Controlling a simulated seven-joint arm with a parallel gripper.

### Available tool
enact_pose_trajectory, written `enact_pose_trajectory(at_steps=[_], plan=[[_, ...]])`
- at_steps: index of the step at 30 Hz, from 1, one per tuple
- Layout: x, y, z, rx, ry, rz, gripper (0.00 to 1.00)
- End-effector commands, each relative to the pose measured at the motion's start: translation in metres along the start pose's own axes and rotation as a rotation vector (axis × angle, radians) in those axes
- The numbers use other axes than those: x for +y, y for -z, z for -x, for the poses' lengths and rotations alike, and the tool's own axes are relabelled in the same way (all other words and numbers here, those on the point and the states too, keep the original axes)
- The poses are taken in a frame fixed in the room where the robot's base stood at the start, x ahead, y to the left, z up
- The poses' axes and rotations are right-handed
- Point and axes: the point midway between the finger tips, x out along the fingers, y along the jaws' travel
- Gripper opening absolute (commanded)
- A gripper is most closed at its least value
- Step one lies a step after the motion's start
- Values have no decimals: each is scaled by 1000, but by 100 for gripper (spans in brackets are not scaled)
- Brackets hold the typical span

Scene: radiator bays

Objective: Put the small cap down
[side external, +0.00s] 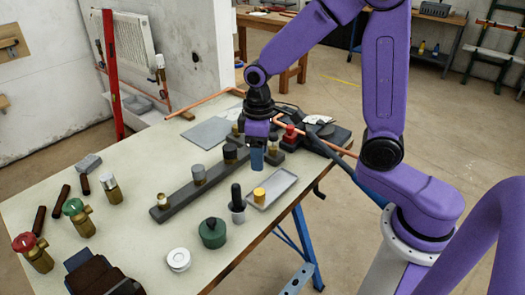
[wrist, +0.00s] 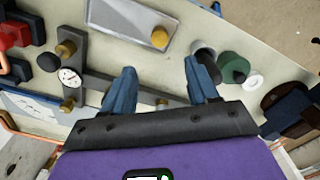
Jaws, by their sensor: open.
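A small yellow cylindrical piece, which looks like the small cap (side external: 259,196), stands at the near end of a shallow grey tray (side external: 284,180). In the wrist view the cap (wrist: 159,37) is by one end of the tray (wrist: 118,14). My gripper (side external: 257,160) points down above the table, behind the tray in the side view. In the wrist view its blue fingers (wrist: 160,67) are apart with nothing held between them. The cap is beyond the fingertips, not touching them.
A dark bar (side external: 182,196) with a grey cap (side external: 198,174), a dark cap (side external: 230,152) and a brass fitting (side external: 162,200) lies left of the tray. A green canister (side external: 212,232), white roll (side external: 178,259) and black-topped bottle (side external: 237,200) stand nearby.

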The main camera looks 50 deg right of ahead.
Motion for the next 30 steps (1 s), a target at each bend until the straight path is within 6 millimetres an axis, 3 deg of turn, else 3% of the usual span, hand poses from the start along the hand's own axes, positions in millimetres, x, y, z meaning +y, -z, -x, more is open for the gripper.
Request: enact_pose_trajectory(at_steps=[7,14,30], plan=[[-2,-2,5,1,0,9,59],[-25,-24,14,8,-1,100,59],[-83,-125,34,24,4,379,59]])
